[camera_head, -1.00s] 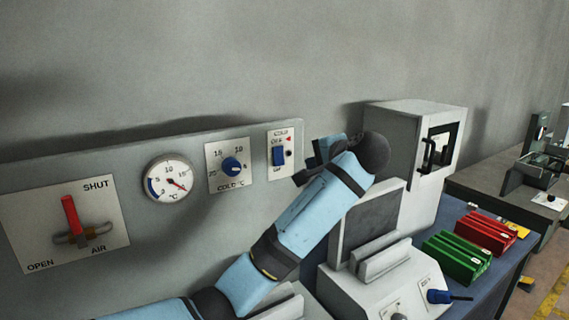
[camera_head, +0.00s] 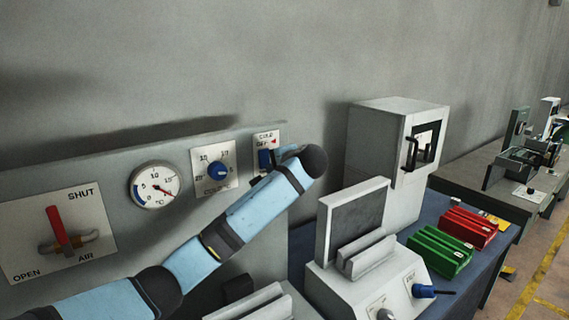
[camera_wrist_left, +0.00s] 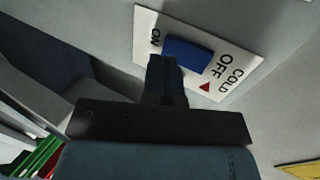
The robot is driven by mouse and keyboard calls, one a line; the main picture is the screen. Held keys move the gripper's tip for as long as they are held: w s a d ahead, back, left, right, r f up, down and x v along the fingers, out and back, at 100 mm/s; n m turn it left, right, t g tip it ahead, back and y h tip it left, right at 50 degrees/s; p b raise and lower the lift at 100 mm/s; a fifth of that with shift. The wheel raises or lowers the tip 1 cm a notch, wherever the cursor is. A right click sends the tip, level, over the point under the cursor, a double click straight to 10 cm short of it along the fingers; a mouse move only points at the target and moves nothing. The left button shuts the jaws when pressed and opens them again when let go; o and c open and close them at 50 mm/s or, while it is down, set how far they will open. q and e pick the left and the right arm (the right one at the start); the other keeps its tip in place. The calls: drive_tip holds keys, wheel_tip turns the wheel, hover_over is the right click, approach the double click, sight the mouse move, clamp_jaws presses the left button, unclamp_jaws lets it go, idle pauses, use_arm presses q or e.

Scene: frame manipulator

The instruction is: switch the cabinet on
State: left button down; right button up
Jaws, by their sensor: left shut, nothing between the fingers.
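The COLD switch plate (camera_head: 265,141) is at the right end of the grey panel, marked OFF at the top. Its blue rocker (camera_head: 264,159) is partly hidden by my left gripper (camera_head: 258,178). In the left wrist view the switch plate (camera_wrist_left: 227,68) shows OFF and ON at opposite ends of the blue rocker (camera_wrist_left: 190,53). There my shut, empty left gripper (camera_wrist_left: 165,62) overlaps the rocker's edge on the ON side. I cannot tell whether it touches. The white cabinet (camera_head: 378,150) with a dark handle stands right of the panel. My right gripper is out of view.
The panel also carries a blue dial (camera_head: 217,170), a round gauge (camera_head: 155,187) and a red-handled AIR valve (camera_head: 57,228). A white console (camera_head: 370,280) stands below the cabinet. Green (camera_head: 440,252) and red (camera_head: 468,227) blocks lie on the blue bench to the right.

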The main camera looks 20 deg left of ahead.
use_arm(q)
drive_tip(key=shift+w+a+f, duration=0.15)
drive_tip(key=shift+w+a, duration=0.3)
drive_tip(key=shift+a, duration=0.4)
